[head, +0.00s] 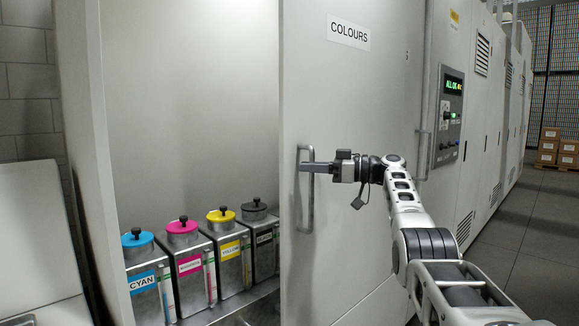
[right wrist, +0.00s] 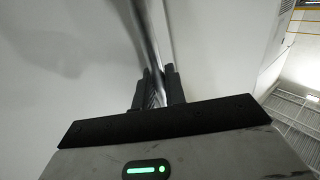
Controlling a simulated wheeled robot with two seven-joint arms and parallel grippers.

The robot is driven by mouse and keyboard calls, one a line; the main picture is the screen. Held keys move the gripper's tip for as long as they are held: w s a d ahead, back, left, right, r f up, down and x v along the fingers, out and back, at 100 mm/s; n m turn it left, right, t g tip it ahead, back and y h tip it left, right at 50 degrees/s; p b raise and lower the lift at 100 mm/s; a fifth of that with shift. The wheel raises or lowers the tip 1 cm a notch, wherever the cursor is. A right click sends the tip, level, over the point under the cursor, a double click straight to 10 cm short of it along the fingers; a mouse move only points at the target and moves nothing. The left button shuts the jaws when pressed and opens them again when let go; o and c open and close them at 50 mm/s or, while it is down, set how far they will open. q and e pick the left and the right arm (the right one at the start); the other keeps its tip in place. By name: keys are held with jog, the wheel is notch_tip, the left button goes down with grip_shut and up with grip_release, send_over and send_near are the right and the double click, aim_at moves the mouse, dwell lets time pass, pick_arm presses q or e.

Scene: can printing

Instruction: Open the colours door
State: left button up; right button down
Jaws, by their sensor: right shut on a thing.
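The colours door (head: 360,110) is a light grey panel with a "COLOURS" label, and it stands to the right of an open compartment in the head view. Its vertical metal handle (head: 311,215) is near the door's left edge. My right gripper (head: 308,167) is shut on this handle. In the right wrist view the handle bar (right wrist: 152,45) runs between the two dark fingers (right wrist: 155,88). My left gripper is not in view.
Inside the compartment stand several ink canisters, with the cyan one (head: 150,285) at the left and the black one (head: 261,240) at the right. A control panel (head: 448,115) with a green display is right of the door. Grey floor (head: 530,240) is clear at the right.

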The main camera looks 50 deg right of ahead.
dwell(0.3)
jog(key=c, duration=1.5)
grip_release()
jog(key=shift+c, duration=0.2)
jog(key=v, duration=1.2)
jog(key=shift+b, duration=0.45)
